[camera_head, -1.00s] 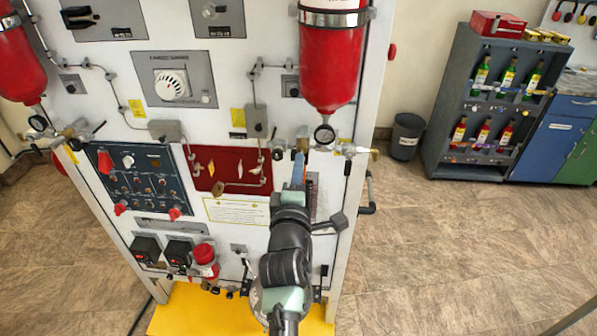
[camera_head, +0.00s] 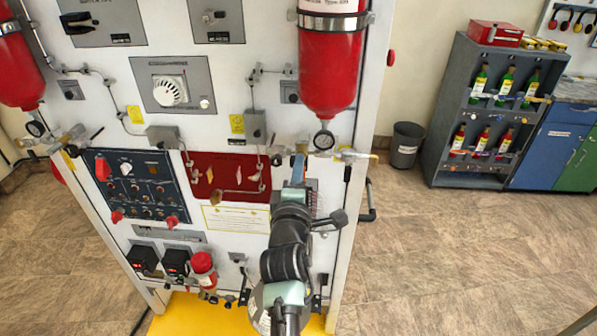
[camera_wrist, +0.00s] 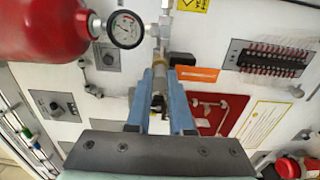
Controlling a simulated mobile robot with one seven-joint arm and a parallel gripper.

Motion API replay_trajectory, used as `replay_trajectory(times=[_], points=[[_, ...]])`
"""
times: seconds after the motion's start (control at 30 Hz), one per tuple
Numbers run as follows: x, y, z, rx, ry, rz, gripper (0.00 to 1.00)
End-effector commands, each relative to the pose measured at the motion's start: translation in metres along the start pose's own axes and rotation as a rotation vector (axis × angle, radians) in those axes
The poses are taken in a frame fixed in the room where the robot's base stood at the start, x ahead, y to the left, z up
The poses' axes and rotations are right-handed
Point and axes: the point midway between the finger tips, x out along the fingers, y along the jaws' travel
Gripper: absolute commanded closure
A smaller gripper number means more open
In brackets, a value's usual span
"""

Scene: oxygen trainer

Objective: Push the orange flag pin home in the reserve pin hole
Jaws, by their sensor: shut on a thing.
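My gripper (camera_head: 299,163) is up against the upper right of the white trainer panel, just below the large red cylinder. In the wrist view its two blue fingers (camera_wrist: 161,98) are shut on a small, partly hidden part between them. An orange flag (camera_wrist: 197,74) sticks out to the right of the fingertips, apparently the flag of the orange flag pin. The pin's shaft is hidden by the fingers and fittings. I cannot make out the reserve pin hole or how deep the pin sits.
The red cylinder (camera_head: 331,70) and its gauge (camera_wrist: 125,29) are close to my fingertips, with metal fittings beside them. A red panel (camera_head: 228,176) lies to the left. A bottle rack (camera_head: 447,135) and a bin (camera_head: 406,143) stand right, beyond open floor.

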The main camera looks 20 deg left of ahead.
Motion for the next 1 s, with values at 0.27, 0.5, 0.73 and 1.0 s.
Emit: replay_trajectory(times=[0.27, 0.5, 0.73, 1.0], points=[[0.0061, 0.0013, -0.0002, 0.000, 0.001, 0.003, 1.00], [0.0074, 0.0015, -0.0002, 0.000, 0.000, 0.002, 0.55], [0.0072, 0.0009, -0.0001, -0.001, 0.000, 0.001, 0.45], [-0.0003, -0.0002, 0.0007, -0.002, -0.001, 0.001, 0.45]])
